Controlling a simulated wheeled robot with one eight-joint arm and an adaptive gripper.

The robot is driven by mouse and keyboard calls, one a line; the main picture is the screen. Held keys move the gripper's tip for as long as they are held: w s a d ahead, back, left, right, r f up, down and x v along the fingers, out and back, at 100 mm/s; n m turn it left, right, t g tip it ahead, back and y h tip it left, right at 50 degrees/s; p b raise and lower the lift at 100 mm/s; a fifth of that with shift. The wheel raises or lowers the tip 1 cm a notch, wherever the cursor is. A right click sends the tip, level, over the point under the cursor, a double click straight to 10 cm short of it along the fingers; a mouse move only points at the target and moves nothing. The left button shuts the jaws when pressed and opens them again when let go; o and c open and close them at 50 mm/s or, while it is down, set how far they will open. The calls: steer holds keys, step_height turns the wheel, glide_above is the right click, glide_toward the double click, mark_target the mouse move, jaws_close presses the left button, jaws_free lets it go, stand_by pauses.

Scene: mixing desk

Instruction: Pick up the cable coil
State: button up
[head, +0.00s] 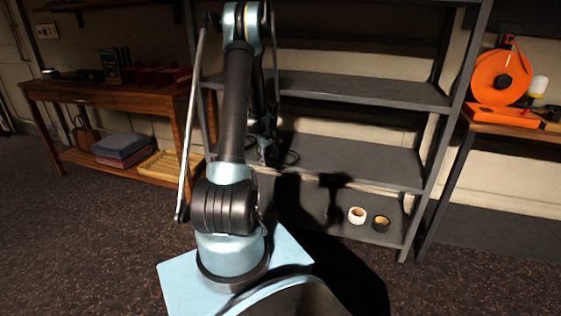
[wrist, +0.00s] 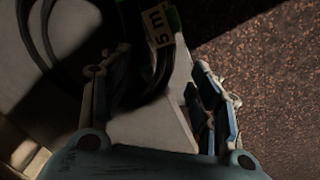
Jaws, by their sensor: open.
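The cable coil (wrist: 158,62) is a bundle of black cable with a pale "5 m" tag (wrist: 158,28) and a bit of green, at the top middle of the wrist view. It lies on the grey shelf board. In the head view it shows as dark loops (head: 291,158) on the middle shelf, partly hidden by my arm. My gripper (wrist: 155,85) is open, one finger on each side of the coil's near strands. The strands appear to lie between the fingers; I cannot tell whether they touch. My gripper (head: 268,150) is small and dark in the head view.
The grey shelf unit (head: 370,165) has uprights at both sides. A white tape roll (head: 357,215) and a dark one (head: 381,223) lie on its lower shelf. A wooden desk (head: 110,95) stands left; an orange reel (head: 501,78) stands on a right table. The middle shelf is clear to the right.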

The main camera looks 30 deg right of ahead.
steer(key=shift+d+f, duration=0.15)
steer(key=shift+f, duration=0.75)
steer(key=shift+c, duration=0.6)
jaws_close()
steer(key=shift+w+r, duration=0.1)
steer(key=shift+r, duration=0.05)
